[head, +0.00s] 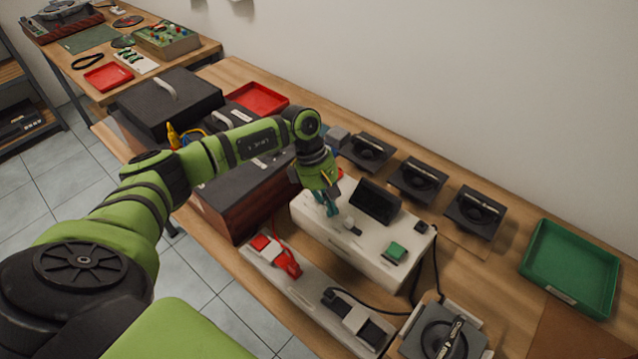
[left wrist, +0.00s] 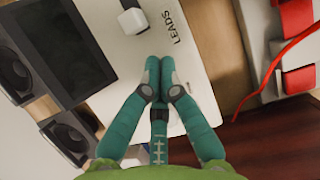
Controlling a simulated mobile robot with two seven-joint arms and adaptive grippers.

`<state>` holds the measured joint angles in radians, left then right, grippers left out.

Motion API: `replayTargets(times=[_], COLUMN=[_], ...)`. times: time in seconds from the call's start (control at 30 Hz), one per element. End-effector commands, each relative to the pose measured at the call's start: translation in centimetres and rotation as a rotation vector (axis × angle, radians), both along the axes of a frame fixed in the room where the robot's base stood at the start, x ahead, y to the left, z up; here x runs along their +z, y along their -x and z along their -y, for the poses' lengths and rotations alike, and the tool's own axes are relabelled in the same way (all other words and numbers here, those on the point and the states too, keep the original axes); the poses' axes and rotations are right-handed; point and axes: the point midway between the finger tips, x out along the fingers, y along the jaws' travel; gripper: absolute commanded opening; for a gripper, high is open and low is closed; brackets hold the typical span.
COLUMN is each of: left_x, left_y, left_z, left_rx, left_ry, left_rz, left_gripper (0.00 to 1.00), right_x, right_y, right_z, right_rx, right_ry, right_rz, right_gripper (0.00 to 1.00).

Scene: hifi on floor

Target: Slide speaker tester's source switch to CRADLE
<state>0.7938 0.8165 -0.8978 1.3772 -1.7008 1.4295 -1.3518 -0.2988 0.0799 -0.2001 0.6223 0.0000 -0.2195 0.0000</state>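The speaker tester (head: 318,222) is a white box on the bench with a black screen (head: 376,201) and a green button (head: 396,252). Its source switch shows as a small pale knob (head: 349,222) by a dark slot on the top. In the left wrist view the white knob (left wrist: 132,20) is near the word LEADS; the word CRADLE is not visible. My left gripper (head: 331,210) is just above the tester top, left of the knob. Its teal fingertips (left wrist: 159,66) are together with nothing between them, apart from the knob. My right gripper is not in view.
A white rail (head: 310,300) with a red clip (head: 287,262) and a black-and-white cradle piece lies in front. Several black speakers (head: 417,180) stand behind. A dark cabinet (head: 240,200) is close on the left.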

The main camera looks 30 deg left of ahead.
Motion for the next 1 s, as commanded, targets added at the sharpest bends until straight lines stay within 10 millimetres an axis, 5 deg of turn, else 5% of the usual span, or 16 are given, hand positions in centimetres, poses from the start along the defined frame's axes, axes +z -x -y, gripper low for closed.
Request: replayTargets(times=[0.2,0.53,0.77,1.0], left_x=[0.0,-0.1,-0.2,0.0], left_y=[0.3,0.3,0.6,0.7], left_z=[1.5,1.6,4.3,4.6], left_rx=[0.001,0.001,-0.003,0.002], left_ry=[-0.001,0.000,0.001,0.000], left_rz=[-0.002,-0.003,-0.001,-0.002], left_gripper=[0.00,0.00,0.00,0.00], right_x=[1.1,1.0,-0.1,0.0], right_y=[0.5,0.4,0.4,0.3], right_z=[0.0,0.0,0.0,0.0], right_rx=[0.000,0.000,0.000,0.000], right_ry=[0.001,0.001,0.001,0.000], right_rz=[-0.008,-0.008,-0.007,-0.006], right_gripper=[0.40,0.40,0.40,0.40])
